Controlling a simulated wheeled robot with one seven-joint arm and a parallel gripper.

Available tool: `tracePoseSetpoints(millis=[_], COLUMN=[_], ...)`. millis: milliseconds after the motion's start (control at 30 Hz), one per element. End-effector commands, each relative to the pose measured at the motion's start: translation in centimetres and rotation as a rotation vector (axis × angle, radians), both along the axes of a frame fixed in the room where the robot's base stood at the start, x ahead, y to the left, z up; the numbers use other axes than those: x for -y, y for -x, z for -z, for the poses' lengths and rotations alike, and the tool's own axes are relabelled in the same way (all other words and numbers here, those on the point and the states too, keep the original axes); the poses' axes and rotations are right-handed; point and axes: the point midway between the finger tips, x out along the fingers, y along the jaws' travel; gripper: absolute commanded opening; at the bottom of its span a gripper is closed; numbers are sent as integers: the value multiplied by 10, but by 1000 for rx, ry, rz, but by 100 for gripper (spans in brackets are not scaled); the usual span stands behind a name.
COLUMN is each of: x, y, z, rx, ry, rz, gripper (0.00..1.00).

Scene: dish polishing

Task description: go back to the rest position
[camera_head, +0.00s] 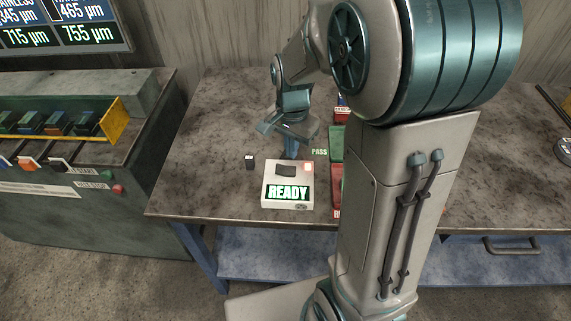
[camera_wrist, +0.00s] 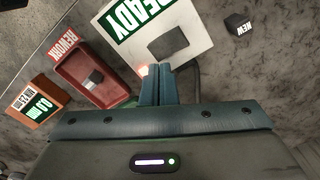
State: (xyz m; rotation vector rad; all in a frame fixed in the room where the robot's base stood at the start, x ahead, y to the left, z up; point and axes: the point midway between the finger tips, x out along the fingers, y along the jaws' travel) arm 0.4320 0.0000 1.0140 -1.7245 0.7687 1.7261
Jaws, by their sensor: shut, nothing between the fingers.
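My gripper (camera_head: 290,150) is shut and empty. In the head view it points down above the table (camera_head: 215,110), just behind a white box with a green READY sign (camera_head: 287,207). In the wrist view the closed fingers (camera_wrist: 157,82) show at the middle, with the white box (camera_wrist: 190,20) beyond them. A dark flat piece (camera_wrist: 167,42) lies on top of the box. My arm crosses the right of the head view and hides part of the table.
A red REWORK tray (camera_wrist: 98,75) holds a small grey block. A green PASS tray (camera_head: 336,143) is partly hidden by my arm. A small dark block marked NEW (camera_head: 249,161) stands left of the box. A machine with a yellow-ended rack (camera_head: 120,122) stands at left.

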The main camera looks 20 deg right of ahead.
Motion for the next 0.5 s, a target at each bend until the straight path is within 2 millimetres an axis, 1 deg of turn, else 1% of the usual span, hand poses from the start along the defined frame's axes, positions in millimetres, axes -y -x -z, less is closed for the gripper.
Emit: tracePoseSetpoints(millis=[33, 133, 500], x=[0, 0, 0], y=[0, 0, 0], z=[-8, -15, -15], rx=[1, 1, 1], ry=[0, 0, 0], rz=[0, 0, 0], gripper=[0, 0, 0])
